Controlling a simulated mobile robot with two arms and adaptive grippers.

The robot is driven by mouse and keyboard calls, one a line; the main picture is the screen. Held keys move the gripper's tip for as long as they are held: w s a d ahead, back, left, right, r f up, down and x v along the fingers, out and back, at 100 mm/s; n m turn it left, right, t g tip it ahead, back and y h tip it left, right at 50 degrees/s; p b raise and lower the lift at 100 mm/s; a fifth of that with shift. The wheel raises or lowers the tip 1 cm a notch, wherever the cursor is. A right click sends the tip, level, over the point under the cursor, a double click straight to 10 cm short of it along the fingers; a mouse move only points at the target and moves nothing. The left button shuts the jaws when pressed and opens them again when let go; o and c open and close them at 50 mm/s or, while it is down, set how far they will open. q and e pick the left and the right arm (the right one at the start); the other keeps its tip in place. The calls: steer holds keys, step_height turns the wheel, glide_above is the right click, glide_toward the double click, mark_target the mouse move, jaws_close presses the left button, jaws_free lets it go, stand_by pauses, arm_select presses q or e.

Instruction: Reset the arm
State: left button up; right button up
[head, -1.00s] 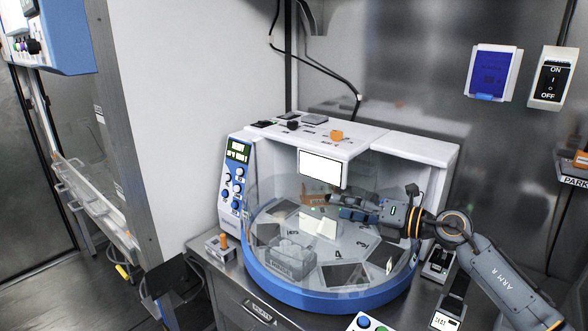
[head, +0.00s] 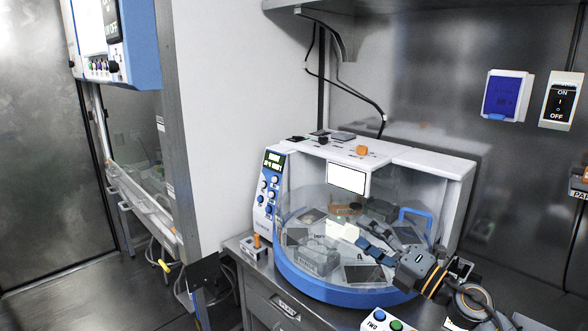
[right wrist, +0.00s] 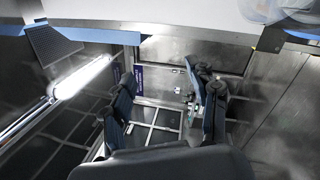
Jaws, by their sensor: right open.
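My right arm comes in from the lower right in the head view. Its gripper (head: 366,234) is open and empty, in front of the right part of a clear round cover (head: 318,215), with its fingers towards the upper left. I cannot tell whether it touches the cover. In the right wrist view the two fingers of the gripper (right wrist: 166,98) stand apart with nothing between them. My left arm and gripper are not in view.
A white bench machine (head: 425,163) with a blue round base (head: 340,293) stands on a metal counter (head: 262,271). Coloured buttons (head: 380,315) sit at the counter's front. A blue socket cover (head: 507,95) and an ON/OFF switch (head: 561,101) are on the wall. Floor at left is clear.

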steer(key=s+d+f+m+h, duration=0.4)
steer(key=s+f+m+h, duration=0.35)
steer(key=f+m, duration=0.35)
steer(key=s+d+f+m+h, duration=0.5)
steer(key=s+f+m+h, duration=0.3)
steer(key=m, duration=0.6)
steer(key=s+a+f+m+g+y, duration=0.1)
steer(key=s+f+g, duration=0.3)
steer(key=s, duration=0.4)
steer(key=s+a+f+m+g, duration=0.1)
steer(key=s+a+f+g, duration=0.15)
steer(key=s+f, duration=0.35)
steer(key=s+f+m+g+y, duration=0.1)
steer(key=s+f+m+g, duration=0.15)
steer(key=s+g, duration=0.45)
steer(key=s+f+n+t, duration=0.1)
steer(key=s+f, duration=0.1)
steer(key=f, duration=1.2)
steer(key=s+f, duration=0.2)
steer(key=f, duration=1.2)
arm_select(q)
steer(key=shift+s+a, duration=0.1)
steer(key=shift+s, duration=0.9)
arm_select(e)
steer(key=s+d+f+g, duration=0.1)
steer(key=s+d+f, duration=0.1)
steer(key=s+f, duration=1.3)
steer(key=shift+s+d+h, duration=0.3)
steer(key=shift+s+h, duration=0.05)
steer(key=shift+s, duration=0.3)
